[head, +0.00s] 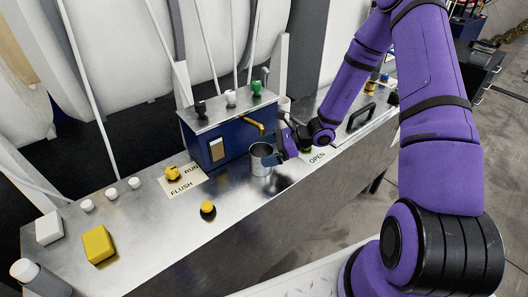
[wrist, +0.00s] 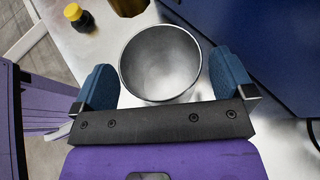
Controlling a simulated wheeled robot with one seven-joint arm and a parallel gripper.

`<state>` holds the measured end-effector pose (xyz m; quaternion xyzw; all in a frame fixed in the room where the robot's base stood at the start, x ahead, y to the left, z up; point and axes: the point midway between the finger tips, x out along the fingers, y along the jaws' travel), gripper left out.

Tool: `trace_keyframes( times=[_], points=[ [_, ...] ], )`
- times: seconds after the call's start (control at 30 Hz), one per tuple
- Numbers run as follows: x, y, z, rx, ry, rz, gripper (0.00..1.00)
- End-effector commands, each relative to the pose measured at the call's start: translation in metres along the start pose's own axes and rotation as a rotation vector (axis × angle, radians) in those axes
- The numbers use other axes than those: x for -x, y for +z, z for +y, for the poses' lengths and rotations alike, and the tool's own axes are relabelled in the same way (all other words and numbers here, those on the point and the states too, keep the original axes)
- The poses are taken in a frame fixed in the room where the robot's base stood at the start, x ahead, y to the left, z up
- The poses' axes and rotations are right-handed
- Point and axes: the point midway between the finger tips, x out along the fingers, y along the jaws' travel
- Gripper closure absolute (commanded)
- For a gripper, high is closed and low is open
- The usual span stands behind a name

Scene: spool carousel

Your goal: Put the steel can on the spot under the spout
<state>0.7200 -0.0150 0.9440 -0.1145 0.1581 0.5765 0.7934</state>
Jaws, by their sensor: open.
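The steel can (head: 261,160) is an open, empty-looking metal cylinder. It stands upright on the steel counter, just in front of the blue box (head: 216,148) and close to the brass spout (head: 254,126). In the wrist view I look into the can (wrist: 160,62) from above. My gripper (head: 275,156) is beside the can at its right. Its two blue fingers are open, one on each side of the can in the wrist view (wrist: 164,82), with a gap visible at the left finger. The spot under the spout cannot be made out.
A yellow block (head: 99,244) and a white block (head: 49,226) are at the left. A black handle (head: 362,117) is at the right. The front middle counter is clear.

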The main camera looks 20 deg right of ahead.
Motion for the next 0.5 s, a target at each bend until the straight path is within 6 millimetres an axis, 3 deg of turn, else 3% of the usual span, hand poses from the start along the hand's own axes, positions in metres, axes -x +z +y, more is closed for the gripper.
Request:
trace_keyframes(
  times=[0.3,0.5],
  points=[
    [0.064,0.000,-0.001,0.002,-0.005,0.001,0.00],
    [0.094,0.001,-0.001,0.002,-0.003,0.000,0.00]
  ],
)
